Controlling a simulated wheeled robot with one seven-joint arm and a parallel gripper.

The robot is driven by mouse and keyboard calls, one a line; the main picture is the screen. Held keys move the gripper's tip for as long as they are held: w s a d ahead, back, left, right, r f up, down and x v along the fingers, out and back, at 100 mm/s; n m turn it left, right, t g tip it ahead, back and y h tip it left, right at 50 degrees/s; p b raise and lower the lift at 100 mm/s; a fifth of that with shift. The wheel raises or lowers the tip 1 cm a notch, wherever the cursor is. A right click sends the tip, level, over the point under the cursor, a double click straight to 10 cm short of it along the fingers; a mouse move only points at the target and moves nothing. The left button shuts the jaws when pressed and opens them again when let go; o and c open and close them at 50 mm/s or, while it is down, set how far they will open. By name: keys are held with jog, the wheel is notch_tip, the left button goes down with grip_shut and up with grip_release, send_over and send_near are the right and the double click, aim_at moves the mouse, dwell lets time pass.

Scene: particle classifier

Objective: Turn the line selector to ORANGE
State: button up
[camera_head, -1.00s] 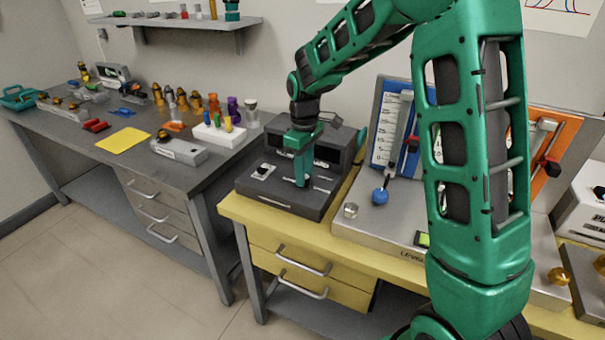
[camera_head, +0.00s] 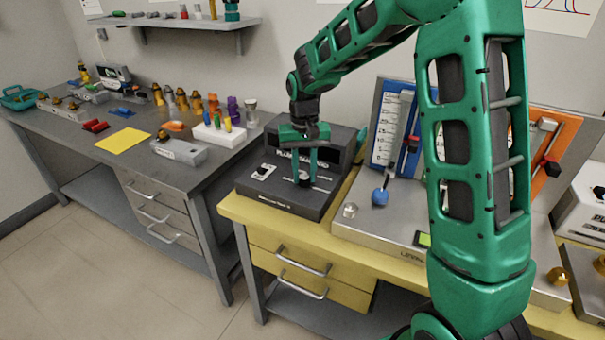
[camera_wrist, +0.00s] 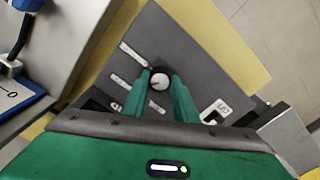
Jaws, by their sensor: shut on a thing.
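The line selector is a small round knob (camera_wrist: 159,81) with a pale top and a pointer mark, on the dark grey console (camera_head: 272,197). My gripper (camera_head: 304,174) points straight down over the console. In the wrist view my gripper (camera_wrist: 160,76) has one green finger on each side of the knob, closed on it. In the head view the fingers hide most of the knob. Pale label plates (camera_wrist: 133,54) lie beside the knob; their words are too small to read, so I cannot tell which one is ORANGE.
A small switch on a white plate (camera_head: 263,171) sits left of my gripper on the console. The console's upright display (camera_head: 325,150) stands close behind my gripper. To the right is the level rig with a blue ball (camera_head: 380,197). The yellow bench (camera_head: 235,207) carries both.

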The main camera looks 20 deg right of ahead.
aim_at(305, 176)
jog(key=m, duration=0.6)
jog(key=shift+w+r+m, duration=0.2)
jog(key=shift+w+m, duration=0.05)
jog(key=shift+m, duration=0.05)
jog(key=m, duration=0.5)
dwell(0.4)
jog(key=o, duration=0.8)
jog(key=shift+o, duration=1.3)
jog(key=shift+s+f, duration=0.1)
notch_tip(305, 176, up, 11)
jog(key=shift+f, duration=0.15)
jog(key=shift+d, duration=0.1)
